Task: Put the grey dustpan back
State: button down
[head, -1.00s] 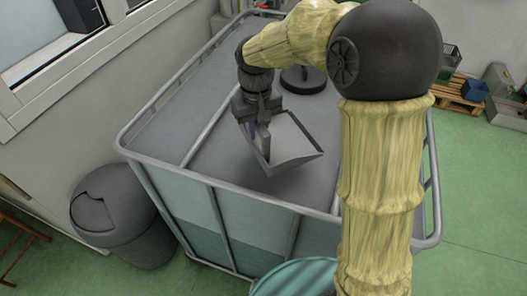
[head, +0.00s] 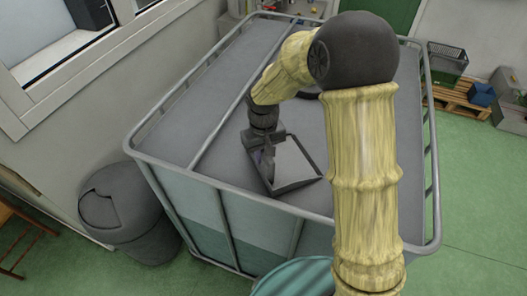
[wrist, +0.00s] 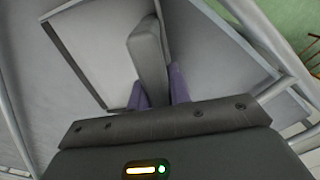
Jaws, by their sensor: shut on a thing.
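The grey dustpan (head: 284,164) is in my gripper (head: 266,158), above the grey top of the large caged tank (head: 222,128), near its front rail. In the head view the pan's open tray faces up and to the right. The wrist view shows the dustpan's handle (wrist: 147,57) between the purple finger pads of my gripper (wrist: 158,88), with the pale tray (wrist: 95,45) beyond it. My gripper is shut on the handle. I cannot tell whether the pan touches the tank top.
A grey rail (head: 285,211) runs around the tank top. A dark round lid, partly behind my arm, lies on the top. A grey bin (head: 122,218) stands at the left. A pallet with a blue box (head: 481,94) is at the right.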

jog(key=c, duration=1.7)
grip_release()
jog(key=shift+f, duration=0.15)
jog(key=o, duration=0.4)
jog(key=shift+w+r, duration=0.1)
jog(key=shift+r, duration=0.5)
jog(key=r+b, duration=0.1)
jog(key=r, duration=0.2)
jog(key=r+b, duration=0.1)
jog(key=r, duration=0.3)
jog(key=r+b, duration=0.1)
jog(key=r, duration=0.3)
jog(key=shift+s+r, duration=0.15)
jog(key=shift+s, duration=0.1)
